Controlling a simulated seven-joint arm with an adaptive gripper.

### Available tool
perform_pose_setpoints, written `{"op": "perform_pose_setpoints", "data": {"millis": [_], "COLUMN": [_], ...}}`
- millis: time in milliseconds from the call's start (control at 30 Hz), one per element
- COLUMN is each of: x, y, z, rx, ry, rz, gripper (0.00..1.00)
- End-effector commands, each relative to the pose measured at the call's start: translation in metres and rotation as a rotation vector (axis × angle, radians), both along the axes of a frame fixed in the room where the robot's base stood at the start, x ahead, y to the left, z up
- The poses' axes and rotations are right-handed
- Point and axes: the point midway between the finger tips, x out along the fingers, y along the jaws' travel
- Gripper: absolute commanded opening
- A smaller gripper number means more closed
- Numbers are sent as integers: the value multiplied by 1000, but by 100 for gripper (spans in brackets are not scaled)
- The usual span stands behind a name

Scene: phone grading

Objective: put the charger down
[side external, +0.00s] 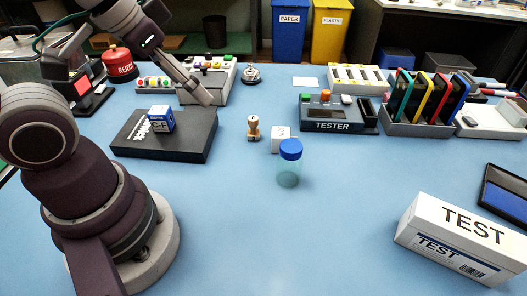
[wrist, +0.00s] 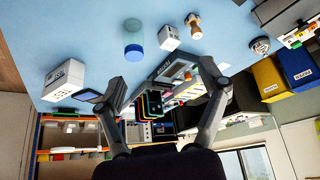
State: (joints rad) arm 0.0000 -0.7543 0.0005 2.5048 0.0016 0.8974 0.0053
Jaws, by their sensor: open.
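A small white block (side external: 281,139), perhaps the charger, stands on the blue table behind the blue-capped jar (side external: 289,165). It also shows in the wrist view (wrist: 170,38), apart from my fingers. My gripper (wrist: 162,78) is open, with two spread fingers and nothing held between them. In the side external view the end of my arm hangs over the back left of the table, with a grey finger (side external: 197,88) pointing down and right. I cannot make out any other charger.
A blue-and-white box (side external: 161,119) sits on a black pad (side external: 185,147). A wooden stamp (side external: 253,129) is left of the white block. A tester (side external: 332,114), a rack of coloured phones (side external: 418,122) and a TEST box (side external: 450,240) stand to the right. The front middle is clear.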

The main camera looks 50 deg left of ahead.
Motion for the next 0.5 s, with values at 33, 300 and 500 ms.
{"op": "perform_pose_setpoints", "data": {"millis": [33, 300, 500], "x": [0, 1, 29], "y": [0, 0, 6], "z": [0, 0, -22], "rx": [0, -4, -175], "ry": [1, 5, 144], "rz": [1, 10, 281], "gripper": [74, 74, 74]}}
